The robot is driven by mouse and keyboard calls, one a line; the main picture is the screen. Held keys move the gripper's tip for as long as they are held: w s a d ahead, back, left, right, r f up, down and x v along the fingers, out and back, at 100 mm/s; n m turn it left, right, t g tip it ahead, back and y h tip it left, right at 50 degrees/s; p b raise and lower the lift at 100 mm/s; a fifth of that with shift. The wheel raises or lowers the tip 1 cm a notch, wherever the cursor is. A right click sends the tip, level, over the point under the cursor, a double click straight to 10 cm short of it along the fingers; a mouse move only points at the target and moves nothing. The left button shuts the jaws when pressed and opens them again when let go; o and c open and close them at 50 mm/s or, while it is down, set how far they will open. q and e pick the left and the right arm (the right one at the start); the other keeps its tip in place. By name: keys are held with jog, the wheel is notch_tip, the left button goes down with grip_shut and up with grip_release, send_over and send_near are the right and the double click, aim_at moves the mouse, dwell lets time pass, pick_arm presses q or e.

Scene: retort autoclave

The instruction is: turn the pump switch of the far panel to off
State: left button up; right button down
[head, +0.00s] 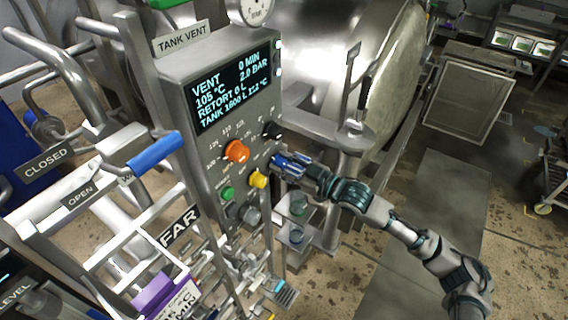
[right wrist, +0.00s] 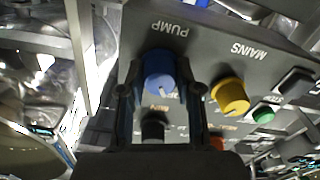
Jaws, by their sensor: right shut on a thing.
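The far panel (head: 205,165) is a grey box with a lit screen, coloured knobs and a FAR sign below it. In the right wrist view the pump switch (right wrist: 160,72) is a blue knob under the PUMP label, with a pale pointer mark near its lower edge. My right gripper (head: 285,163) reaches the panel's right side from the right. In the right wrist view its two dark fingers (right wrist: 162,88) stand on both sides of the blue knob and are shut on it. The gripper largely covers the knob in the head view. My left gripper is not in view.
A yellow mains knob (right wrist: 230,95) sits close beside the pump switch. An orange knob (head: 237,151), a black knob (head: 273,130) and a green button (head: 227,194) are also on the panel. A blue-handled lever (head: 155,152) stands left of it. The retort vessel (head: 320,50) is behind.

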jog(key=shift+f, duration=0.45)
jog(key=c, duration=0.9)
grip_release()
jog(key=shift+w, duration=0.1)
jog(key=shift+o, duration=0.6)
jog(key=shift+w+a+r, duration=0.15)
jog(key=shift+w, duration=0.05)
jog(key=shift+s+d, duration=0.25)
jog(key=v, duration=1.1)
jog(key=shift+d, duration=0.25)
jog(key=shift+a, duration=0.15)
